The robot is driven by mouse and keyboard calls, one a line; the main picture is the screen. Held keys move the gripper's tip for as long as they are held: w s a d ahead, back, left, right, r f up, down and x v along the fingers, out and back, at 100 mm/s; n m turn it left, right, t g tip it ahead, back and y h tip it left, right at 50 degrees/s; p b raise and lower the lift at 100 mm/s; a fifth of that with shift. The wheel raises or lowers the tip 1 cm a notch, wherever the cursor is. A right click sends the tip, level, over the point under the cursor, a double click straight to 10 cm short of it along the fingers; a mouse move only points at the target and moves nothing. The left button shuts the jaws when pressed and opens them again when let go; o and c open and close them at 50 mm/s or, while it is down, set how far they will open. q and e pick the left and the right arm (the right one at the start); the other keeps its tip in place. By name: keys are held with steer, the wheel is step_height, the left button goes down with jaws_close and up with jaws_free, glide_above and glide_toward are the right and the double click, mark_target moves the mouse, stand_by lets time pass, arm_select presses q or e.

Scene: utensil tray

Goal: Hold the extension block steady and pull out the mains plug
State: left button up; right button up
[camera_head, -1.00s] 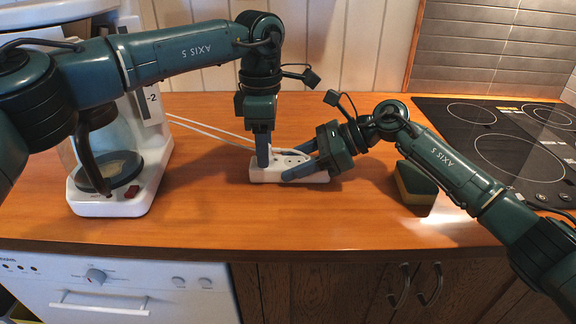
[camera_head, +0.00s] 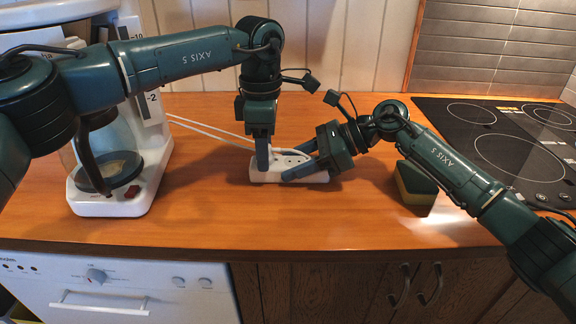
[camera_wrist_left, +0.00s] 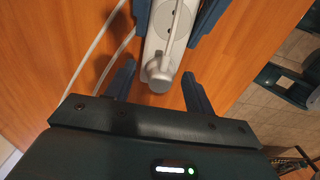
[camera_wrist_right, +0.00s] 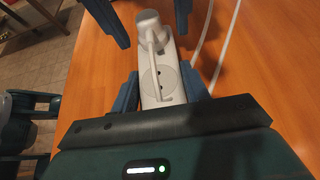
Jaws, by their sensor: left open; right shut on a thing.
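The white extension block (camera_head: 318,178) lies on the wooden counter. A white mains plug (camera_wrist_left: 160,76) sits at one end of the block and shows at the top in the right wrist view (camera_wrist_right: 148,22). My right gripper (camera_wrist_right: 163,78) is shut across the block (camera_wrist_right: 158,92), one finger on each long side, near the end away from the plug. My left gripper (camera_head: 263,160) points down over the plug end. Its fingers are open on either side of the plug, with gaps showing in the left wrist view. The head view hides the plug behind the left fingers.
Two white cords (camera_head: 208,129) run left from the block toward a coffee machine (camera_head: 112,200). A green and yellow sponge (camera_head: 414,186) lies right of the block, before the black hob (camera_head: 500,150). The counter's front (camera_head: 300,222) is clear.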

arm_select(q)
steer(key=shift+c, duration=0.2)
jaws_close()
stand_by(0.5)
steer(key=shift+r, duration=0.1)
steer(key=shift+r, duration=2.95)
